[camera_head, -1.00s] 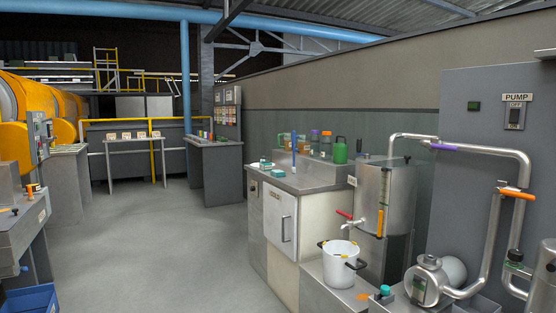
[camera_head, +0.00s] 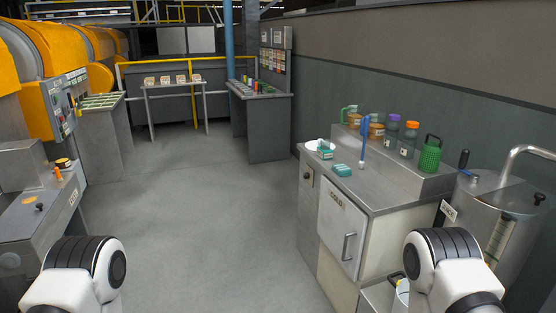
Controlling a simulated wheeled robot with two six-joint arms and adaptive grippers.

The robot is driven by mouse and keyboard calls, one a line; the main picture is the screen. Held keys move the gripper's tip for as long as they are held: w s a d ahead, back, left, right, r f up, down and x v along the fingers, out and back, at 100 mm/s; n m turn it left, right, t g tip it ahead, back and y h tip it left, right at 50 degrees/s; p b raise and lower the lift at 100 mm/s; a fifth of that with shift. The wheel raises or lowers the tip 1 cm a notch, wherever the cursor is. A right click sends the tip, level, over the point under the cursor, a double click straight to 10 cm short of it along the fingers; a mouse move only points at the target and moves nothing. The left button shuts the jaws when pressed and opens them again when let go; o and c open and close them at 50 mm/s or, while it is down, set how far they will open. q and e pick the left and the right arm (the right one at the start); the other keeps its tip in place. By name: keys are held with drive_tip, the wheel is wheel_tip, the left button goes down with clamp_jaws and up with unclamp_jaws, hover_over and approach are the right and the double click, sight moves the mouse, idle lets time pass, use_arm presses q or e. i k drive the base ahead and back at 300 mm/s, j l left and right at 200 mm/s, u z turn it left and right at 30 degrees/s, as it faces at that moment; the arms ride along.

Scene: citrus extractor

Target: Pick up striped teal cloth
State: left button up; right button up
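A small teal item (camera_head: 343,170) lies flat near the front of the steel counter (camera_head: 385,190) on the right. It may be the folded cloth, but stripes are too small to make out. A second teal and white item (camera_head: 325,152) is just behind and left of it, by a white dish (camera_head: 312,145). Parts of both my arms show at the bottom left and bottom right. Neither gripper is in view, and nothing of mine touches the counter.
A blue upright tool (camera_head: 364,140), bottles (camera_head: 408,140) and a green perforated container (camera_head: 431,154) stand along the counter. A steel tank (camera_head: 505,212) is at right. Orange machines (camera_head: 45,55) and a grey bench (camera_head: 35,225) are at left. The floor (camera_head: 205,210) between is clear.

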sight(342, 169)
drive_tip(key=i+z, duration=0.25)
drive_tip(key=i, duration=0.25)
drive_tip(key=i+j+z, duration=0.25)
drive_tip(key=i, duration=0.25)
drive_tip(key=i+j+z, duration=0.25)
drive_tip(key=i, duration=0.2)
